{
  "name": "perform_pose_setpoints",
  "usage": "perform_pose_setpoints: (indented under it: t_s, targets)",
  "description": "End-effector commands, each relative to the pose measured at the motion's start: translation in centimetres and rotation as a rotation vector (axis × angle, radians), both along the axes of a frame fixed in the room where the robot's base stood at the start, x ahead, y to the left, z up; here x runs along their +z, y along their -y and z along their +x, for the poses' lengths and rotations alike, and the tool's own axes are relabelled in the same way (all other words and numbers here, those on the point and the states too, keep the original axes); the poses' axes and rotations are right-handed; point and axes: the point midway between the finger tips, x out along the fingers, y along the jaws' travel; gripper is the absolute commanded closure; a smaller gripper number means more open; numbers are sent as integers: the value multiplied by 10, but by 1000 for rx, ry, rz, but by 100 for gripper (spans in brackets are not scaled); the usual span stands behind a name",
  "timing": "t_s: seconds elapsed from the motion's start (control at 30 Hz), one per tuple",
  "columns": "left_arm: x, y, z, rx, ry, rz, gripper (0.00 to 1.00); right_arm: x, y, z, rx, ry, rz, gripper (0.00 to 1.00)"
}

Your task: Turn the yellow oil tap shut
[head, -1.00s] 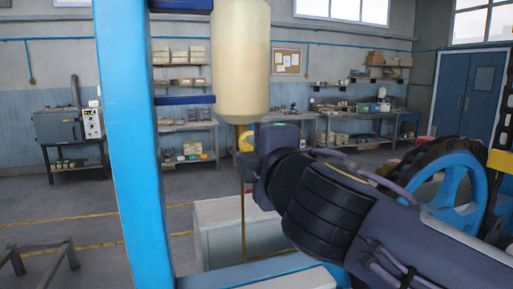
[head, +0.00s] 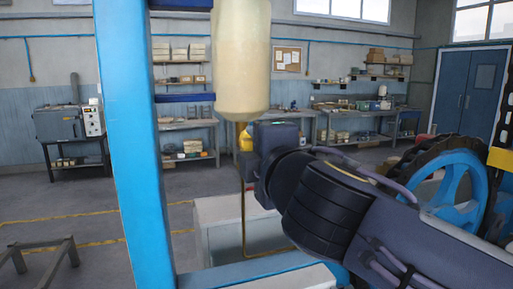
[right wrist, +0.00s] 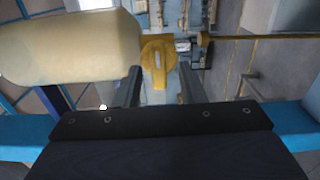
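The yellow oil tap (head: 246,140) sits under the cream oil tank (head: 242,58), mostly hidden behind my right gripper (head: 257,165) in the head view. In the right wrist view the tap (right wrist: 157,52) shows as a round yellow body with a narrow handle pointing toward the palm. My right gripper's fingers (right wrist: 160,80) stand apart, one on each side of the handle, with gaps visible on both sides. A thin brown pipe (head: 243,215) runs down from the tap. My left gripper is out of view.
A blue upright post (head: 135,150) stands left of the tank. A pale box (head: 225,230) stands below the tap. A blue wheel with a dark rim (head: 455,185) is at the right. Workbenches (head: 345,130) are far behind.

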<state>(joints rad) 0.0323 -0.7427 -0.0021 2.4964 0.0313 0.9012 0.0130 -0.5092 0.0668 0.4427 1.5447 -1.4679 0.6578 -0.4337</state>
Motion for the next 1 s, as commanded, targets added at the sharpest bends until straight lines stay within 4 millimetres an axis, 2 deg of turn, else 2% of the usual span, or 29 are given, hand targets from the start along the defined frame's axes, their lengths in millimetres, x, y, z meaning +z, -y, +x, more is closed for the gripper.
perform_pose_setpoints:
  t_s: [0.17,0.6,0.73,1.0]
  targets:
    - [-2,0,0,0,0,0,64,0,2,-5,0,2,2,64]
    - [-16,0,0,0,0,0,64,-1,22,-67,0,1,0,64]
    - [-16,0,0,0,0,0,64,0,24,-74,1,1,0,64]
    - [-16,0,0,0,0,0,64,0,24,-74,0,-1,0,64]
